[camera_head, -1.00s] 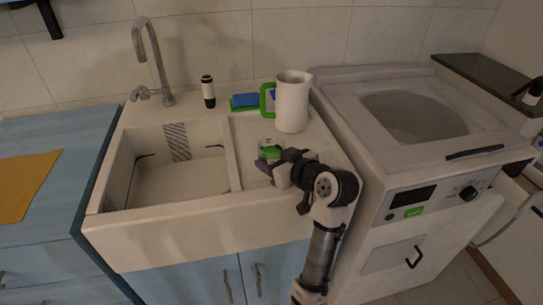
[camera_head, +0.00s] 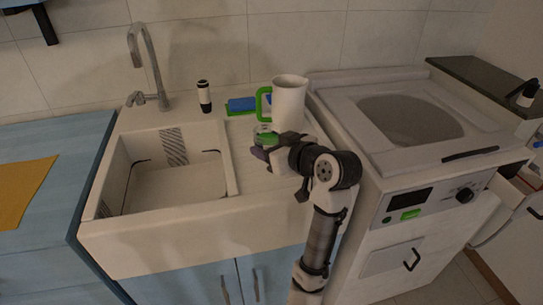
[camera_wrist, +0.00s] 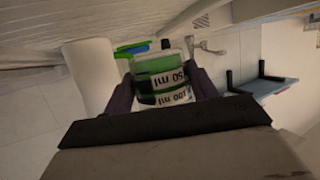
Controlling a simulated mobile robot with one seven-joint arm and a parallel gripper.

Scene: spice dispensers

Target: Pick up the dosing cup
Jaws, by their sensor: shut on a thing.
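The dosing cup (camera_wrist: 162,80) is a clear cup with green content or markings and labels reading 50 ml and 100 ml. In the wrist view it sits between the two dark fingers of my gripper (camera_wrist: 165,92), which is shut on it. In the head view the green of the cup (camera_head: 265,139) shows at the tip of my gripper (camera_head: 264,148), over the sink's right-hand drainboard. My gripper hides the lower part of the cup there.
A white pitcher with a green handle (camera_head: 290,102) stands just behind my gripper. A blue and green sponge (camera_head: 241,105) and a black and white bottle (camera_head: 204,96) stand at the back. The sink basin (camera_head: 170,185) is left; a washing machine (camera_head: 400,150) is right.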

